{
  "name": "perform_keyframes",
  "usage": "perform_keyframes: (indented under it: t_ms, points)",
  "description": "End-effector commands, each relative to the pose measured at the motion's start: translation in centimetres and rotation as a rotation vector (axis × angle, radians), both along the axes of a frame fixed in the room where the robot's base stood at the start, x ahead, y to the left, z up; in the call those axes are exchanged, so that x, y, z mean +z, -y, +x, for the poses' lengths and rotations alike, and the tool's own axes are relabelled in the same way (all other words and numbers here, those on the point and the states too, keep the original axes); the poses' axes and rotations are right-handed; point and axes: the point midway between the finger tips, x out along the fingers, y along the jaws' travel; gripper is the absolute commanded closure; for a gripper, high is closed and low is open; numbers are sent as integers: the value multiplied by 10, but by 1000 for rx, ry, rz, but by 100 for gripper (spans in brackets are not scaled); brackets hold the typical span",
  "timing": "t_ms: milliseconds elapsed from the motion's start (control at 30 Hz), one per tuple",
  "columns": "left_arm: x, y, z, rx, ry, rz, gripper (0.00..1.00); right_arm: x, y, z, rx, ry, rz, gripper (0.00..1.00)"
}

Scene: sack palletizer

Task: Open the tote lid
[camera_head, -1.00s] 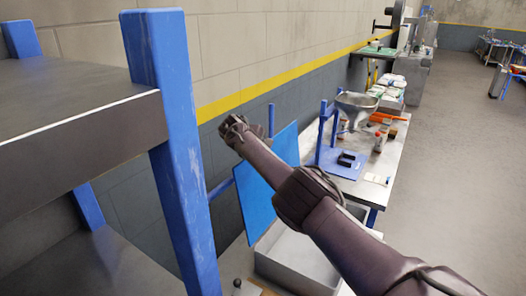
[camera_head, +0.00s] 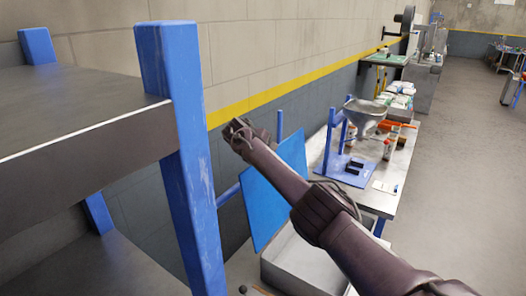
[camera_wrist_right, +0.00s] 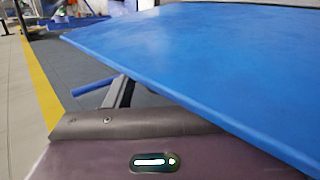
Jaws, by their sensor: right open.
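The tote (camera_head: 287,272) is a pale grey box low in the middle of the head view, partly hidden by my right arm. Its blue lid (camera_head: 268,205) stands steeply raised at the tote's wall side, so the tote's inside shows. My right gripper (camera_head: 240,128) is open at the end of the outstretched arm, above the lid's upper left part. In the right wrist view the lid (camera_wrist_right: 215,60) fills much of the picture, close to the wrist. Whether the gripper touches the lid cannot be told. My left gripper is not in view.
A shelf with a blue post (camera_head: 182,150) stands close at the left. Behind the tote is a workbench (camera_head: 385,200) with a funnel (camera_head: 365,112) on a blue stand, bottles and bags. The wall runs behind the lid. Open floor (camera_head: 460,170) lies to the right.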

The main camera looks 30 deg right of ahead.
Motion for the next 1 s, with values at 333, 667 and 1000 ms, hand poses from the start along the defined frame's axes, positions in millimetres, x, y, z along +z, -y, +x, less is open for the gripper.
perform_keyframes:
  t_ms: [333,667,1000]
  points:
    - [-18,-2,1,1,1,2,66,31,-32,-8,2,2,0,50]
    - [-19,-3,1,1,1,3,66,37,-36,-10,-1,0,0,50]
    - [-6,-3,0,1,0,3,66,49,-46,-11,0,0,0,50]
